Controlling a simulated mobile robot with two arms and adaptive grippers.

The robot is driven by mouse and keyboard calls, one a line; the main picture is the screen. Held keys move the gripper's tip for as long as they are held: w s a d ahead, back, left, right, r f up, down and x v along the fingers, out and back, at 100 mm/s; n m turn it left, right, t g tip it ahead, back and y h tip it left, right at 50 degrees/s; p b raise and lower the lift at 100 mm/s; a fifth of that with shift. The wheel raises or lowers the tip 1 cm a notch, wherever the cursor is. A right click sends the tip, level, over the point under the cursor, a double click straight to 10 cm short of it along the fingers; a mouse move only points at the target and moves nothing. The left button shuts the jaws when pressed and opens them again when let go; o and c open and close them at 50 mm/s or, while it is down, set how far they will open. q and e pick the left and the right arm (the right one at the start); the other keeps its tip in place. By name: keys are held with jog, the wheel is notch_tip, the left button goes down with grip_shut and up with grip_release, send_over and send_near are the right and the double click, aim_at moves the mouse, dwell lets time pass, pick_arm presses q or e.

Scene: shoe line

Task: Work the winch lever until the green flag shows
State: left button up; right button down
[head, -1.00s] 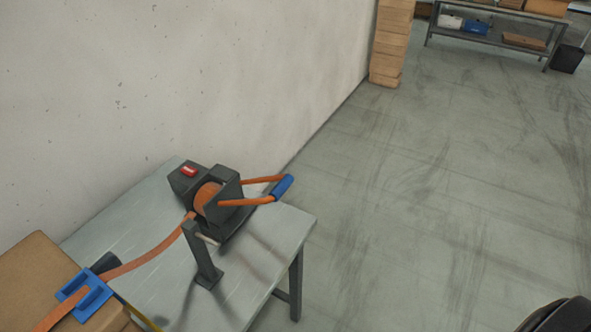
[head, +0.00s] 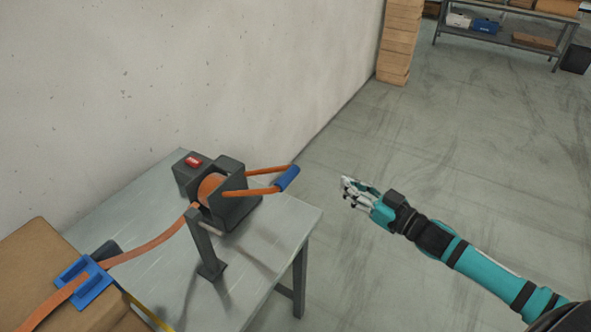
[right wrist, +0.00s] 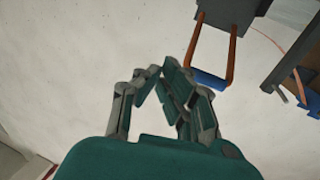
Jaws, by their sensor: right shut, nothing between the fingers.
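The winch (head: 232,195) is a dark housing with an orange drum, standing on a grey metal table. Its lever is an orange U-shaped frame with a blue grip (head: 287,178), pointing out to the right and slightly up. In the right wrist view the blue grip (right wrist: 208,80) hangs near the top, ahead of my gripper. A red indicator (head: 193,161) shows on the box behind the winch; no green shows. My right gripper (head: 346,189) is shut and empty, to the right of the grip and apart from it. My left gripper is not in view.
An orange strap (head: 150,243) runs from the winch through a blue corner piece (head: 83,282) over a cardboard box (head: 28,262). A dark post stands in front of the winch. A wall rises behind the table (head: 150,205).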

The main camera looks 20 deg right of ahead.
jog(key=s+a+r+n+g+y, duration=0.1)
jog(key=s+a+r+n+y, duration=0.1)
jog(key=a+r, duration=0.4)
notch_tip(320, 180, up, 3)
jog(key=shift+s+a+f+n+y, duration=0.1)
jog(key=shift+s+a+n+y, duration=0.3)
jog(key=shift+y, duration=0.8)
jog(key=r+p, duration=0.2)
jog(key=p, duration=0.1)
send_over(292, 175)
jog(key=shift+f, duration=0.1)
jog(key=f, duration=0.4)
jog(key=shift+s+d+f, duration=0.2)
jog(key=shift+s+d, duration=0.05)
jog(key=shift+s, duration=0.15)
jog(key=shift+b, duration=0.3)
